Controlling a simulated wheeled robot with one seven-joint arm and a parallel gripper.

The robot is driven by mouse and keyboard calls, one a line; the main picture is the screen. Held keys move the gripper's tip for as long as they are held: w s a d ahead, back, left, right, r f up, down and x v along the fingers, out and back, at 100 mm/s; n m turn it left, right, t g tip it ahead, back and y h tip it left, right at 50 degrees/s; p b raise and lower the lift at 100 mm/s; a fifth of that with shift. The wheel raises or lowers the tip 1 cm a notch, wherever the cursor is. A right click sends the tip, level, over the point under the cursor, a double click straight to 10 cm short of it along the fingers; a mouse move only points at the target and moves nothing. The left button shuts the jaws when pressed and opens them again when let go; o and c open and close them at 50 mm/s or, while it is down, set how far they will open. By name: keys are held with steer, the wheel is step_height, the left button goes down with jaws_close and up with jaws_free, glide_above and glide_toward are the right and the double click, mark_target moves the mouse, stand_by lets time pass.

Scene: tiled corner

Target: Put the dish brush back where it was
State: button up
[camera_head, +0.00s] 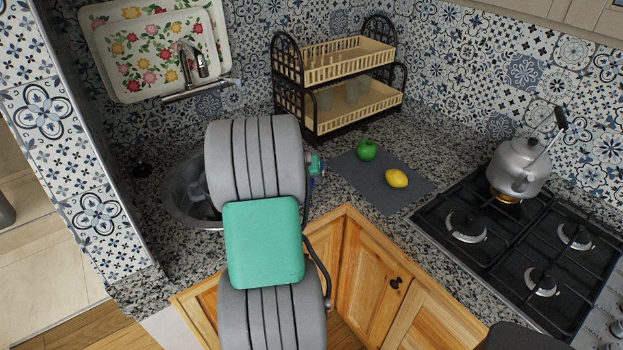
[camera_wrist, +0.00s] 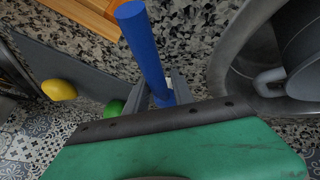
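In the wrist view, a blue rod (camera_wrist: 143,45), which looks like the handle of the dish brush, stands between the two grey fingers of my gripper (camera_wrist: 163,98). The fingers sit close on both sides of it, and it appears held. No bristles can be made out. The handle is over the speckled counter, beside the sink rim. In the head view my arm hides the gripper and most of the brush.
The steel sink (camera_head: 181,192) lies behind my arm. A grey mat (camera_head: 372,186) holds a green pepper-like item (camera_head: 367,150) and a lemon (camera_head: 397,178). A two-tier dish rack (camera_head: 335,120) stands behind. A kettle (camera_head: 517,168) is on the hob (camera_head: 500,240) at right.

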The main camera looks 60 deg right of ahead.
steer(key=shift+o, duration=1.2)
steer(key=shift+w+a+r, duration=0.1)
steer(key=shift+a+r, duration=0.05)
steer(key=shift+r, duration=0.35)
steer(key=b+v, duration=0.2)
steer(key=v, duration=0.9)
steer(key=w+a+n+t+y, duration=0.1)
steer(key=w+a+n, duration=0.1)
steer(key=w+a, duration=0.45)
steer(key=w+a+n+t+y, duration=0.1)
steer(key=w+a+n+t, duration=0.15)
steer(key=a, duration=0.75)
steer(key=s+a+f+n+y, duration=0.1)
steer(key=a+n, duration=0.3)
steer(key=a, duration=1)
steer(key=s+a+f+n+y, duration=0.2)
steer(key=s+a+n+y, duration=0.1)
steer(key=a, duration=1.2)
steer(key=shift+a+f+n+y, duration=0.15)
steer(key=shift+a+n+y, duration=0.3)
steer(key=shift+n, duration=0.5)
steer(key=shift+d, duration=0.1)
